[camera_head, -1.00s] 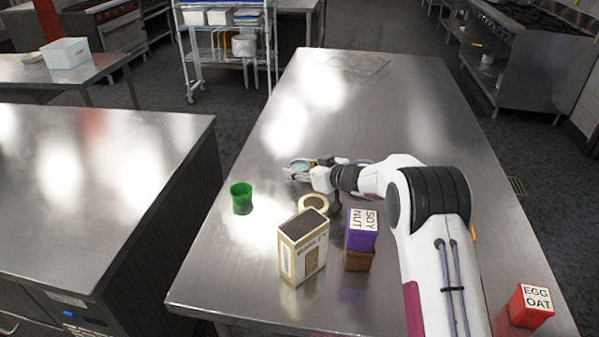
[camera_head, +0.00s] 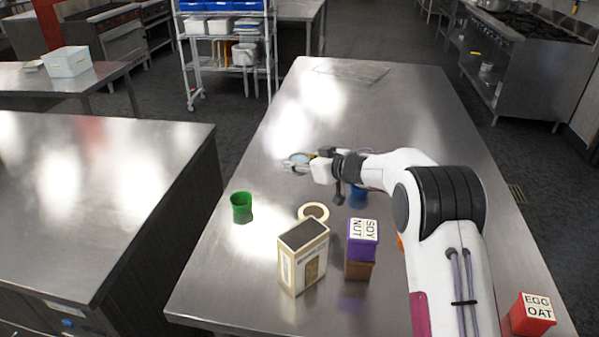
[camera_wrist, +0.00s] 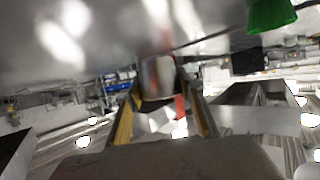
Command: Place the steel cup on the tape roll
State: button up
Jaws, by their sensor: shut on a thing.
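The steel cup (camera_wrist: 158,78) is a shiny, reflective cup between the two fingers of my gripper (camera_wrist: 160,100) in the wrist view. In the head view the steel cup (camera_head: 300,157) shows as a small, pale round shape at the end of my gripper (camera_head: 299,166), which is shut on it. The cup is held out over the steel table, beyond the tape roll. The tape roll (camera_head: 303,212) is a cream ring lying flat on the table, partly hidden by the box in front of it. Nothing is seen on the tape roll.
A green cup (camera_head: 241,208) stands left of the tape roll. A beige box (camera_head: 303,262) and a purple-and-brown box stack (camera_head: 361,245) stand nearer. A blue object (camera_head: 358,198) sits below my arm. A red box (camera_head: 531,313) is at the near right. The far table is clear.

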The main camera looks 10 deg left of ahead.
aim_at(302, 157)
jog(key=shift+r, duration=2.25)
jog(key=shift+w+d+r, duration=0.15)
jog(key=shift+w+d, duration=0.05)
jog(key=shift+d, duration=0.2)
jog(key=s+d+r, duration=0.3)
jog(key=d+r, duration=0.1)
jog(key=d, duration=0.5)
jog(key=s+n+g+y, duration=0.2)
jog(key=s+n+g, duration=0.1)
jog(key=s, duration=0.8)
jog(key=shift+s+a+f+n+g, duration=0.25)
jog(key=shift+a+n+g, duration=0.05)
jog(key=shift+a+g, duration=0.1)
jog(key=shift+f, duration=0.15)
